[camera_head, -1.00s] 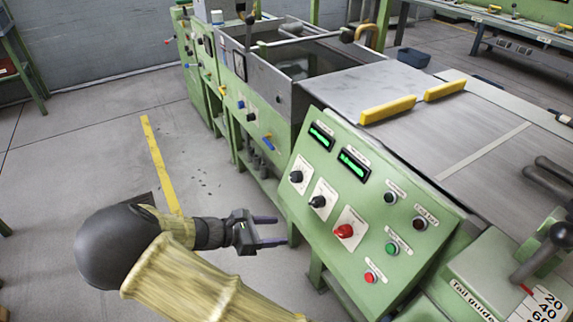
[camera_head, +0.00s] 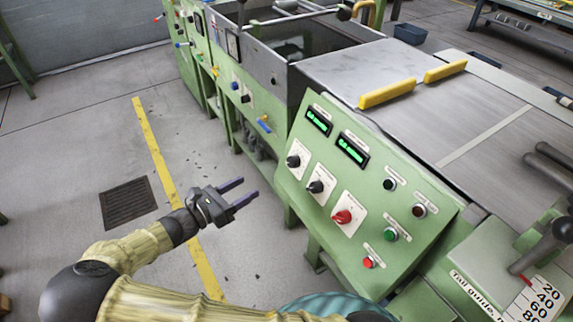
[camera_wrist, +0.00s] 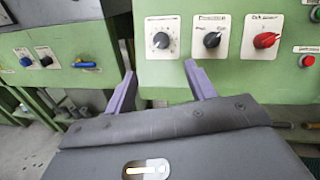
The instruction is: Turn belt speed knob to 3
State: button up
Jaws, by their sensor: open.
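The green control panel (camera_head: 395,240) slopes at the centre right in the head view. It has a black knob with a dial scale (camera_head: 293,161), a second black knob (camera_head: 316,187) and a red knob (camera_head: 342,216), each on a white plate. Their labels are too small to read surely, so I cannot tell which is belt speed. In the wrist view the dial knob (camera_wrist: 161,41) is ahead, just above the gap between my fingers, with the second black knob (camera_wrist: 212,40) and red knob (camera_wrist: 265,40) to its right. My gripper (camera_head: 248,190) is open, empty and apart from the panel, left of it.
Two green displays (camera_head: 351,149) sit above the knobs. Green (camera_head: 390,234) and red (camera_head: 369,262) buttons lie to their lower right. A blue-handled valve (camera_head: 264,124) is on the machine side. The floor left of the panel is open, with a drain grate (camera_head: 128,202).

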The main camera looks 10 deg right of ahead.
aim_at(290, 162)
jog(key=b+x, duration=0.3)
jog(key=x, duration=1.2)
jog(key=shift+s+d, duration=0.1)
jog(key=shift+s, duration=0.1)
jog(key=c, duration=1)
jog(key=shift+o, duration=0.2)
